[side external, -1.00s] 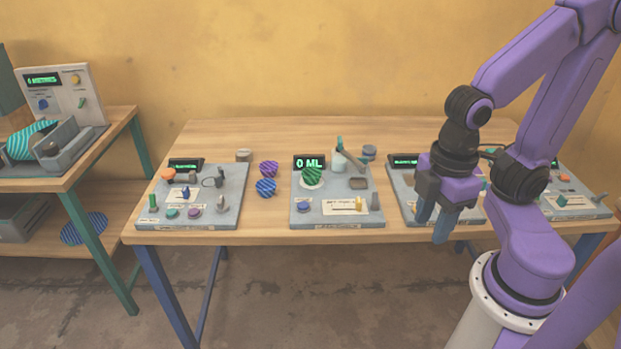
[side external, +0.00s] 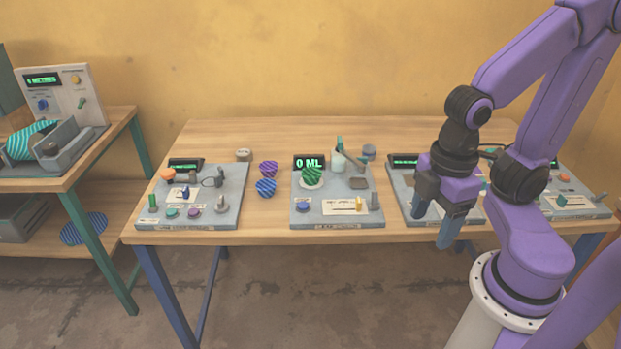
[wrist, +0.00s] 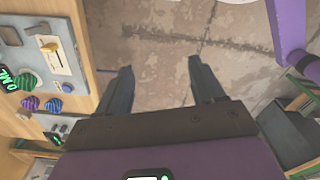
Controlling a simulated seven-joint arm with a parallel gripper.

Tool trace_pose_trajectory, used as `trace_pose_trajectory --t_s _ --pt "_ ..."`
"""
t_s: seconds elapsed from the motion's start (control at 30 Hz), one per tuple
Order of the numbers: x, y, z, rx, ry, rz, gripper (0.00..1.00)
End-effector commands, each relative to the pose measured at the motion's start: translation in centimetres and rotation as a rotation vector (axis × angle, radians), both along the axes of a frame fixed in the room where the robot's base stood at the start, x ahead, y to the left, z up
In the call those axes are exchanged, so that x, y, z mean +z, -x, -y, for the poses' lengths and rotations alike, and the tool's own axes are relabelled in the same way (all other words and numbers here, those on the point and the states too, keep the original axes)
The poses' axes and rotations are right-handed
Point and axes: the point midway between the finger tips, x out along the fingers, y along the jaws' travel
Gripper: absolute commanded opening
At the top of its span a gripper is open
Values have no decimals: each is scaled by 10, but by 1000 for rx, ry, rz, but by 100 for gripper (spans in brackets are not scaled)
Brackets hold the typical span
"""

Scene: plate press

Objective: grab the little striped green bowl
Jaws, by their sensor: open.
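The little striped green bowl (side external: 312,174) sits on a pale round plate of the middle grey panel (side external: 336,208), in front of the "0 ML" display. It also shows at the left of the wrist view (wrist: 27,82). My gripper (side external: 432,229) is open and empty. It hangs to the right of the bowl, near the table's front edge, with fingers pointing down. In the wrist view both fingers (wrist: 159,72) are spread apart over bare floor.
A purple striped bowl (side external: 268,169) and a blue striped bowl (side external: 266,187) stand left of the middle panel. Other control panels are at the left (side external: 233,205) and right. A beaker-like cup (side external: 339,162) stands behind the green bowl. A side table (side external: 115,125) is at far left.

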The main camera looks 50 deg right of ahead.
Motion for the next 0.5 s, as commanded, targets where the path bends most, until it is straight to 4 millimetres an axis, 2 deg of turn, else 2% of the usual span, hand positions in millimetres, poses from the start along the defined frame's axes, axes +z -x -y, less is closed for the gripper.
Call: trace_pose_trajectory --t_s 0.33,0.43,0.5 --pt "0 -1 0 2 5 2 86" --pt "-5 -11 3 20 52 17 86" --pt "-10 -25 7 49 120 38 86"
